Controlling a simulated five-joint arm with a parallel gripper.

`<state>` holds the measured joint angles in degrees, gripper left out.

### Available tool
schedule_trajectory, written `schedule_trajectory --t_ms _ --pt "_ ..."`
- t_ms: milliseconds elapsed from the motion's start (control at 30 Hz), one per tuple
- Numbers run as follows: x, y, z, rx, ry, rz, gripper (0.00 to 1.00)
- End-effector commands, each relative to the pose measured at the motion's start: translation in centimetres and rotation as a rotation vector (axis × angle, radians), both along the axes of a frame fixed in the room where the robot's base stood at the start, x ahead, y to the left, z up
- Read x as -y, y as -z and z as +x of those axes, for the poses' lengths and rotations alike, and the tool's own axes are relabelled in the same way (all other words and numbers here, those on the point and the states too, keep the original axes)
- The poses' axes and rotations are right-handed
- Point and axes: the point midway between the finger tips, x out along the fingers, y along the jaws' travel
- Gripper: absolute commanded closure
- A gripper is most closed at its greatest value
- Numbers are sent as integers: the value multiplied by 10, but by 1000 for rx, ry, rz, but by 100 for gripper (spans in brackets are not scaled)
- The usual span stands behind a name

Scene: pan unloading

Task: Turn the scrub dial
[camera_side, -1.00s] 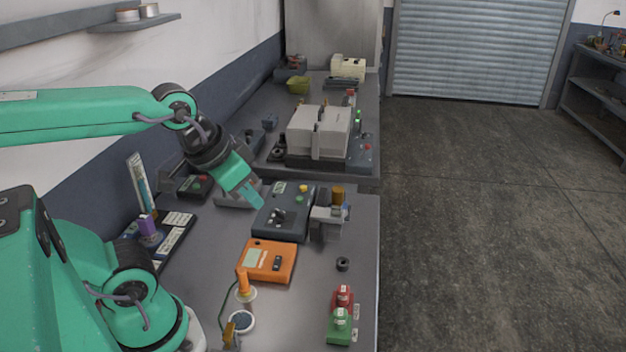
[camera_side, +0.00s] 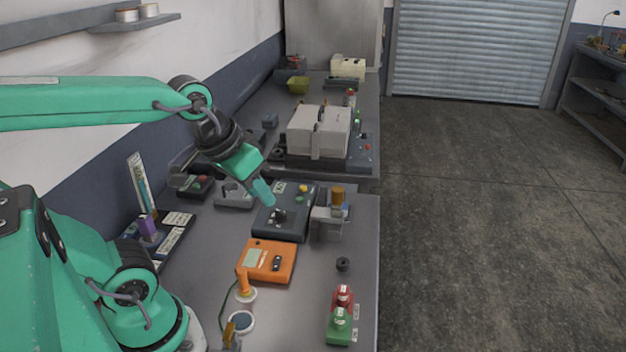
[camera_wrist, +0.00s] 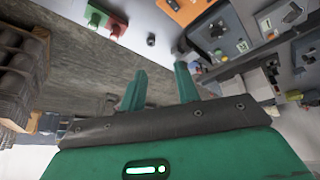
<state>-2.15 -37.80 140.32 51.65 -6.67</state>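A dark grey control box (camera_side: 285,228) lies on the bench in the side view, with a dark knob (camera_side: 279,214), a yellow button and a small label on top. I cannot read any label, so I cannot tell for sure which control is the scrub dial. The box also shows at the top right of the wrist view, with its knob (camera_wrist: 217,30). My gripper (camera_side: 268,201) hangs tilted just above the box's far left part. In the wrist view my gripper (camera_wrist: 160,84) has its two green fingers apart with nothing between them.
An orange device (camera_side: 267,261) lies in front of the box. A grey fixture with a brown cap (camera_side: 328,218) stands close on its right. Red (camera_side: 343,298) and green (camera_side: 340,325) blocks sit at the front right. A small black ring (camera_side: 343,264) lies on open bench.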

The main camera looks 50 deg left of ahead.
Motion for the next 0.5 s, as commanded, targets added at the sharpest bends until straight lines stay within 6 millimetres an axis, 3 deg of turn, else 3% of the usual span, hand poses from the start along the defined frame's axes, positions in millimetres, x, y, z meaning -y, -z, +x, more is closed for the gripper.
schedule_trajectory --t_ms 500 --pt "-52 21 68 -152 -603 -190 68"
